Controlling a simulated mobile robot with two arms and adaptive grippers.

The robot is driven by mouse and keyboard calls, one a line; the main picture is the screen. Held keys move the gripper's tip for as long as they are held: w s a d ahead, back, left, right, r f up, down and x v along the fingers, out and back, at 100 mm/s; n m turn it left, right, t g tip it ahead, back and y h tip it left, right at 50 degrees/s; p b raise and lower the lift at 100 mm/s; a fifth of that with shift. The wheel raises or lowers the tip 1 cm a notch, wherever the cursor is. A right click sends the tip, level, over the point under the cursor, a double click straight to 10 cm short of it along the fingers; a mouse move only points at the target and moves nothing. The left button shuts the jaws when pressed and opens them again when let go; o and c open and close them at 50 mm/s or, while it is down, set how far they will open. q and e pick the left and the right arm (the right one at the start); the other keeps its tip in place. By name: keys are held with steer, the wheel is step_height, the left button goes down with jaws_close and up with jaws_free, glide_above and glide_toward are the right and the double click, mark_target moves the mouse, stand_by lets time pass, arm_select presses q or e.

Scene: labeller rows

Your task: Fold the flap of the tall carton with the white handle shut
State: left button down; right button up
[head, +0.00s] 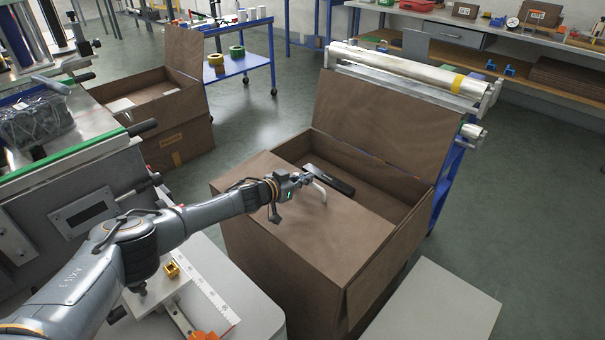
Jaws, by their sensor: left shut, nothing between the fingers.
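The tall brown carton (290,262) stands on the floor in the middle of the head view. Its large far flap (385,120) stands up, leaning back a little, and the far part of the top is open. A brown panel (335,238) covers the near part of the top. A small curved white handle (320,190) shows at this panel's far edge. My left gripper (308,178) is shut and empty, right beside the handle; I cannot tell whether they touch. My right gripper is out of view.
A roller rack (410,72) stands close behind the upright flap. Another open carton (178,125) is at the left. A grey surface (430,305) is at front right. Floor (255,125) is clear between the cartons.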

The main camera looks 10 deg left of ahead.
arm_select(q)
steer(key=shift+d+f, duration=0.1)
steer(key=shift+f, duration=0.1)
stand_by(0.6)
steer(key=v, duration=1.2)
